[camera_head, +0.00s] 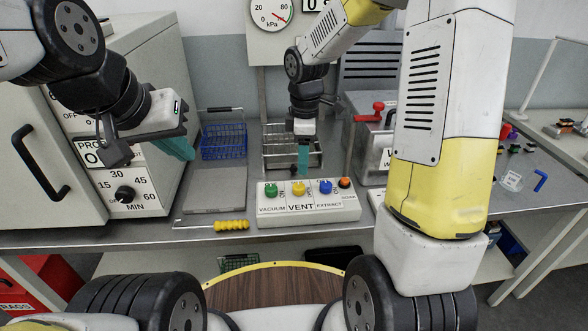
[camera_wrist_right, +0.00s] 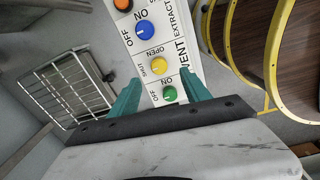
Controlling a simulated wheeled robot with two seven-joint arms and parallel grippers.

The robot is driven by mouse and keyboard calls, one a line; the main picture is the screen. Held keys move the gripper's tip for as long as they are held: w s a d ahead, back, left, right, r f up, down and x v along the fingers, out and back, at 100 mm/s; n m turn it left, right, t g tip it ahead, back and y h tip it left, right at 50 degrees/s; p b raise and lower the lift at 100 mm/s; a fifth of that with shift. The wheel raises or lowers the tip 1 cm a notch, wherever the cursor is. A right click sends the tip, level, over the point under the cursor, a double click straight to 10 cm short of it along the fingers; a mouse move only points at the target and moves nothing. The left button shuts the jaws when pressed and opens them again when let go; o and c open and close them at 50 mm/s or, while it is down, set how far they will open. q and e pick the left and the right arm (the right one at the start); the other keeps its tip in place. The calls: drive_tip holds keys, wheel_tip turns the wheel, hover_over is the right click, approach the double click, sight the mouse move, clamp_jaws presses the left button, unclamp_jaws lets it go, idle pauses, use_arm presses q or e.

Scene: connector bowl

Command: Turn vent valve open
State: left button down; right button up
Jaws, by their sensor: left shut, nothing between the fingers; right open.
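A white control box (camera_head: 340,209) on the bench carries a yellow VENT knob (camera_head: 299,188) between a green VACUUM knob (camera_head: 271,190) and a blue EXTRACT knob (camera_head: 325,187). My right gripper (camera_head: 303,172) points down just above the yellow knob. In the right wrist view, my right gripper (camera_wrist_right: 160,92) is open and empty. The yellow knob (camera_wrist_right: 158,65) appears just beyond its teal fingertips, beside OPEN and SHUT labels. The knob's exact pointer direction is unclear. My left gripper (camera_head: 182,149) is shut and empty, raised in front of the white oven, left of the box.
An orange button (camera_head: 345,183) sits at the box's right end. A wire rack (camera_head: 279,162) stands behind the box and a blue basket (camera_head: 224,141) to its left. A yellow-handled tool (camera_head: 232,225) lies at the front edge. A red-handled container (camera_head: 377,108) is behind right.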

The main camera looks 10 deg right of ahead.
sight(299, 185)
drive_tip(key=f, duration=0.1)
drive_tip(key=f+n, duration=0.1)
drive_tip(key=w+a+f, duration=0.1)
drive_tip(key=shift+f, duration=0.15)
wheel_tip(299, 185, down, 7)
drive_tip(key=shift+f, duration=0.15)
clamp_jaws()
